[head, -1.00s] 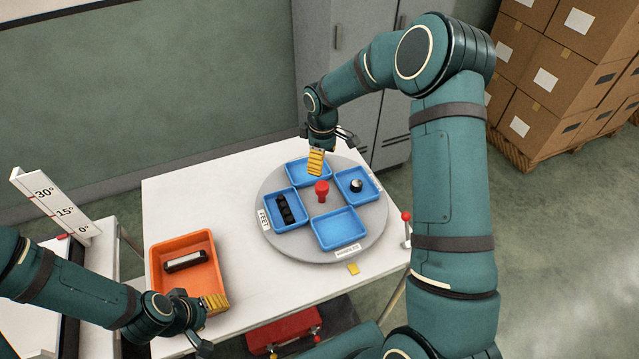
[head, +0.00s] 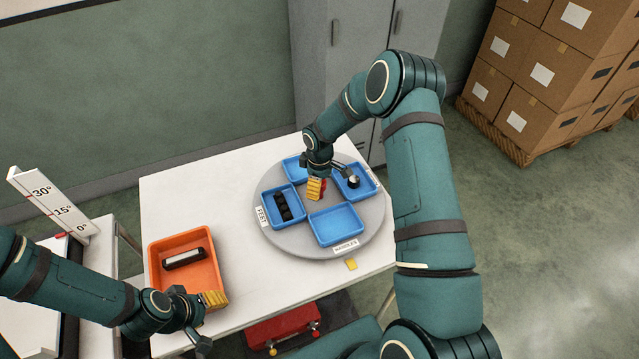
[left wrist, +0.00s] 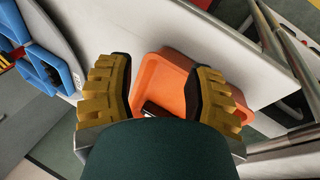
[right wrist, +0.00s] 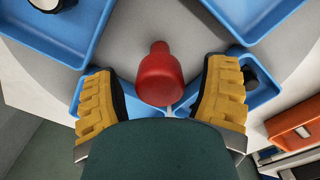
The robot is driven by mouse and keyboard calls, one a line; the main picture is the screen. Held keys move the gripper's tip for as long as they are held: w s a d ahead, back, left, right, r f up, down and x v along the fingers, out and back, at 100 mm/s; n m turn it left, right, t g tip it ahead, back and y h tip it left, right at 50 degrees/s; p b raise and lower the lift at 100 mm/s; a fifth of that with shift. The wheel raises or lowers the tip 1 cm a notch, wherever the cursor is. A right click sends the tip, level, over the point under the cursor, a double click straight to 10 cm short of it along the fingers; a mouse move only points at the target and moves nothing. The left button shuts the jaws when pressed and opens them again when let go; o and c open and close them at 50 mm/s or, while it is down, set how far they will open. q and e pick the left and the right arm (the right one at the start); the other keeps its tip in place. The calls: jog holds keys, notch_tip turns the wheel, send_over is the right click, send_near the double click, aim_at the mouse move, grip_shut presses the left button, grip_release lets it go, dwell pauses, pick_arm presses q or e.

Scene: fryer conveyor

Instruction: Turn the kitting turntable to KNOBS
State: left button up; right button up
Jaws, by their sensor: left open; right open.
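The grey round turntable (head: 285,243) stands on the white table and carries several blue trays. Its label FEET faces left and its label HANDLES faces the front, by the yellow marker (head: 351,264) on the table. A third label at the right is too small to read. The red central knob (right wrist: 160,75) shows upright between the open fingers of my right gripper (right wrist: 162,100); in the head view that gripper mostly hides it. I see no contact. My left gripper (head: 208,315) is open and empty beside the orange bin's front edge.
The orange bin (head: 215,265) holds a dark and white bar. The left-facing tray (head: 270,207) holds black parts, the right tray (head: 368,190) a round silver-black part, and the front tray (head: 337,226) is empty. An angle board (head: 45,200) stands at left.

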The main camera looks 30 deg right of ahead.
grip_shut()
